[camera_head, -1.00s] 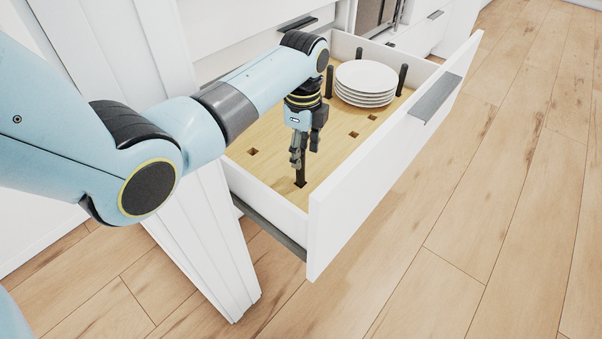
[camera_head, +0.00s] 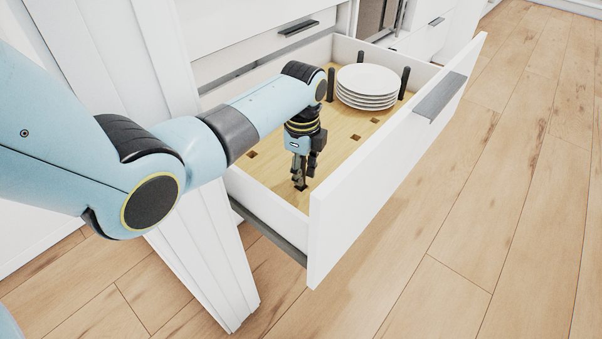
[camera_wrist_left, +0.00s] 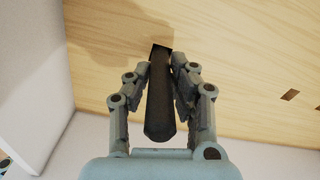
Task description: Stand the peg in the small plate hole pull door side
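The dark peg (camera_wrist_left: 160,105) stands between the fingers of my left gripper (camera_head: 299,186) in the left wrist view. Its far end meets a dark square hole (camera_wrist_left: 157,49) in the wooden board; how deep it sits I cannot tell. The fingertips lie close against both sides of the peg, low over the board. In the head view the gripper points down near the drawer's front left corner, and its fingers mostly hide the peg. My right gripper is not in view.
The open white drawer (camera_head: 390,160) has a tall front panel close to the gripper. A stack of white plates (camera_head: 367,78) stands at the back between dark upright pegs (camera_head: 404,82). Other square holes (camera_head: 355,138) between the plates and gripper are empty.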

